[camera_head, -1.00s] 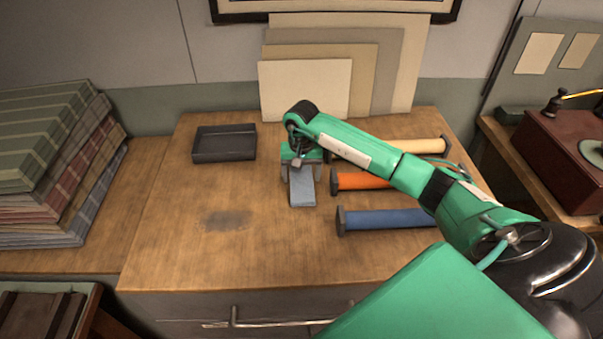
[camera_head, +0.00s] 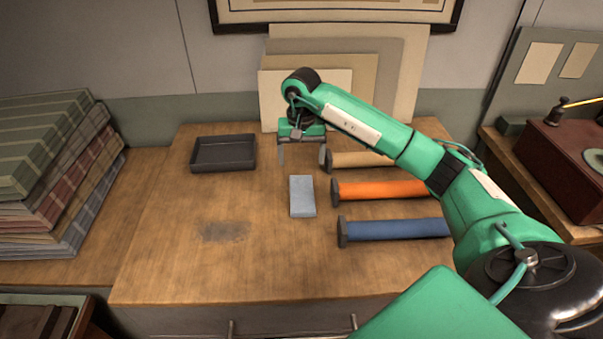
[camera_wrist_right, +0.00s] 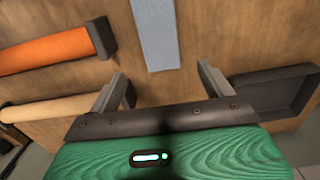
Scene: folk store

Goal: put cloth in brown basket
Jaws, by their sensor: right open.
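A flat, light blue-grey rectangular piece (camera_head: 302,196), which seems to be the cloth, lies on the wooden cabinet top. It also shows in the right wrist view (camera_wrist_right: 155,32), just beyond the fingers. My right gripper (camera_head: 301,157) is open and empty, above and behind the cloth, apart from it. Its spread fingers also show in the right wrist view (camera_wrist_right: 163,80). A shallow dark tray (camera_head: 222,166) stands left of the gripper, empty. It partly shows in the right wrist view (camera_wrist_right: 262,82). No clearly brown basket shows. My left gripper is out of view.
Orange (camera_head: 385,189), blue (camera_head: 398,229) and beige (camera_head: 362,160) rolls lie right of the cloth. Boards (camera_head: 290,92) lean on the wall behind. Folded plaid fabrics (camera_head: 50,180) are stacked at left. The cabinet top's left and front (camera_head: 180,265) are clear.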

